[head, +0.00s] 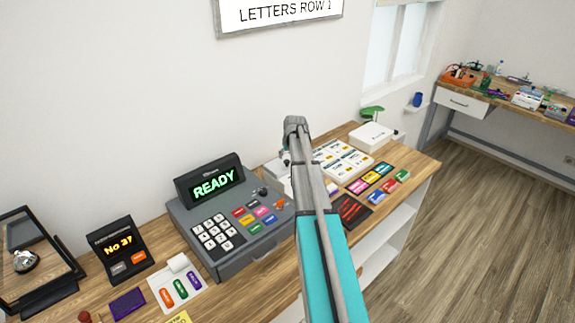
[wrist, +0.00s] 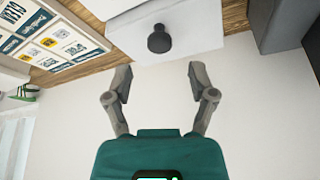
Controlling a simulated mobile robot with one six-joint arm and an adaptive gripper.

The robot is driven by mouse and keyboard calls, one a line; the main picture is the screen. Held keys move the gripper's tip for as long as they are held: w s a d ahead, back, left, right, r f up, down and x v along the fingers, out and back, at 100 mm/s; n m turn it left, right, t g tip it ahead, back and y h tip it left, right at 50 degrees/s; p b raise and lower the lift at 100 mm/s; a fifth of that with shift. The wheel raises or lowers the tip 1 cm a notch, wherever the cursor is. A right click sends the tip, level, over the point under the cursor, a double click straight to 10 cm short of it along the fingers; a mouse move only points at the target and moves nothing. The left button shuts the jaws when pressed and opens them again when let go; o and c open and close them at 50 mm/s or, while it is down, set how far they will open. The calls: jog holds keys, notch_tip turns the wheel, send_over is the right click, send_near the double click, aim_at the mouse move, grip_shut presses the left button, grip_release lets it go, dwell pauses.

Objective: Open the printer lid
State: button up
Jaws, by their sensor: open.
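A white box with a dark round knob (wrist: 159,39), which I take to be the printer (wrist: 195,28), is at the top of the wrist view. In the head view only a pale part of the printer (head: 276,171) shows, just right of the cash register; my arm hides much of it. My gripper (head: 294,125) reaches up in front of it in the head view. In the wrist view my gripper (wrist: 160,77) is open, its two grey fingers apart and empty. The knob is beyond the fingertips, roughly midway between them, and not held. The lid looks shut.
A grey cash register (head: 215,267) reading READY stands left of the printer. A board of printed labels (head: 343,160) lies to the right, with coloured cards (head: 377,170) before it. The white wall (head: 120,90) is behind the counter. A second bench (head: 540,113) is far right.

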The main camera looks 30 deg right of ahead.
aim_at(287, 161)
jog(key=shift+b+x, duration=1.7)
jog(key=shift+x, duration=0.4)
grip_shut()
